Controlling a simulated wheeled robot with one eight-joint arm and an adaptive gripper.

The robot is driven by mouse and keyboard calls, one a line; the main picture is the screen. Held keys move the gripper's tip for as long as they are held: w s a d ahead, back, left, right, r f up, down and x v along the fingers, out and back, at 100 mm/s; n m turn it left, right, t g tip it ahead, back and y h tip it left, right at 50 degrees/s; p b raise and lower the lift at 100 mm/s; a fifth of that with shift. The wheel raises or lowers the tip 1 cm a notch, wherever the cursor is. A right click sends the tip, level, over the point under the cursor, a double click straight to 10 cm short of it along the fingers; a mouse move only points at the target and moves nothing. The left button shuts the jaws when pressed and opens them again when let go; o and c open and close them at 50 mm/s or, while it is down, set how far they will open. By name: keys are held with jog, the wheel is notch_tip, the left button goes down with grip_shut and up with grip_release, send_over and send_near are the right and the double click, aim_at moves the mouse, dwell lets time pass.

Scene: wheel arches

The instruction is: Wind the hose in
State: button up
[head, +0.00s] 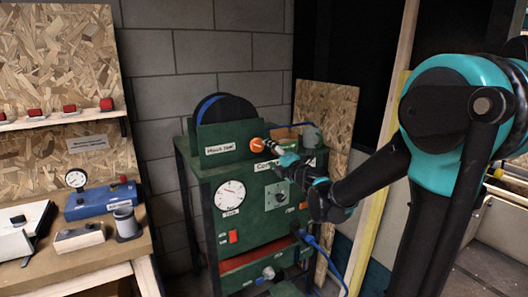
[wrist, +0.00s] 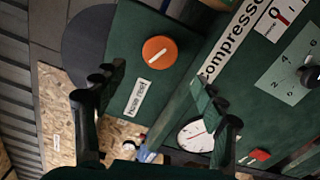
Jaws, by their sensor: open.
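The hose reel (head: 225,109) is a dark disc with a blue edge, set in a green housing on top of the compressor cabinet. A round orange knob (head: 257,145) with a white line is on the housing front, beside the label "Hose reel" (head: 220,149). In the wrist view the knob (wrist: 160,49) is ahead of my gripper (wrist: 156,88), between and beyond the fingertips. The fingers are apart with nothing between them. In the head view my gripper (head: 273,149) is close to the knob's right side; contact cannot be told. A blue hose (head: 318,254) hangs from the cabinet's lower right.
The green compressor cabinet (head: 209,210) carries a dial gauge (head: 229,197), a red switch (head: 233,236) and a selector plate (head: 278,194). A grey mug (head: 310,136) stands on top at right. A workbench with a blue box (head: 101,201) is at left.

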jog(key=shift+v, duration=0.95)
